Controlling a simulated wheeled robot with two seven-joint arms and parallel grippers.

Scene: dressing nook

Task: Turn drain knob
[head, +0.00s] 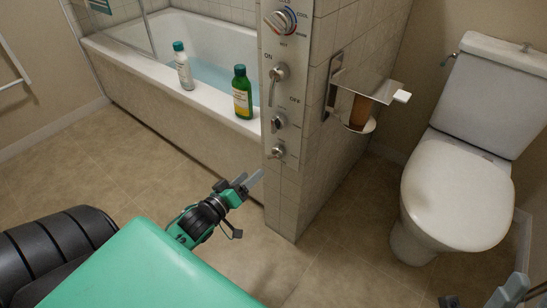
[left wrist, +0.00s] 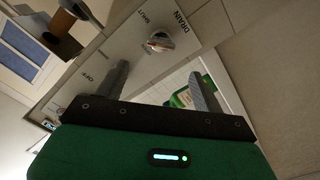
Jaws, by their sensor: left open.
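The drain knob (head: 277,152) is the lowest control on the metal panel (head: 270,90) at the end of the tiled wall. In the left wrist view the silver drain knob (left wrist: 160,41) sits under the word DRAIN, beyond the fingertips. My left gripper (head: 250,181) is open and empty, below and left of the knob in the head view. Its two grey fingers (left wrist: 158,72) are apart in the wrist view and do not appear to touch the knob. Part of my right gripper (head: 512,290) shows at the bottom right corner; its jaws are unclear.
Above the drain knob are another knob (head: 278,121), an ON/OFF lever (head: 276,74) and a temperature dial (head: 280,20). A green bottle (head: 242,95) and a white bottle (head: 183,68) stand on the tub rim. A metal holder (head: 362,92) juts from the wall, near a toilet (head: 455,185).

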